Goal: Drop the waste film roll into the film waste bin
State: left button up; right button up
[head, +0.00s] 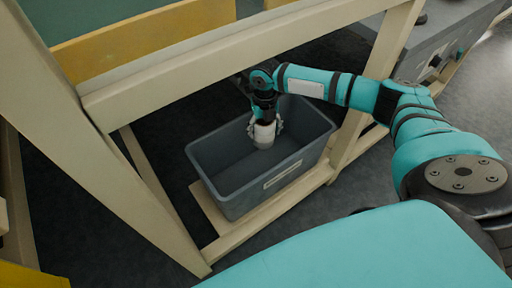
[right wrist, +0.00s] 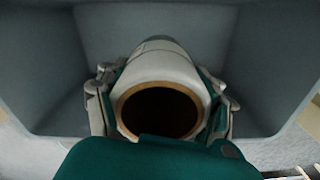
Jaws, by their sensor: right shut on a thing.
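The film roll (head: 264,134) is a whitish cylinder with a brown hollow core. It also shows in the right wrist view (right wrist: 160,66), with its open end toward the camera. My right gripper (head: 265,127) is shut on the roll, with a finger on each side of it. It holds the roll upright or nearly so, inside the opening of the grey film waste bin (head: 232,205). In the right wrist view the bin's walls (right wrist: 270,65) surround the roll. I cannot tell whether the roll touches the bin's floor. My left gripper is not in view.
The bin stands on a low beige wooden shelf (head: 230,245) under a beige frame (head: 225,55). Frame posts stand to the left and right (head: 385,70) of the bin, the right one close to my right arm. A grey machine (head: 425,40) is at the upper right.

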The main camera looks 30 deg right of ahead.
jog(key=o, duration=1.5)
jog(key=shift+c, duration=0.2)
jog(key=shift+r, duration=0.15)
notch_tip(320, 180, up, 12)
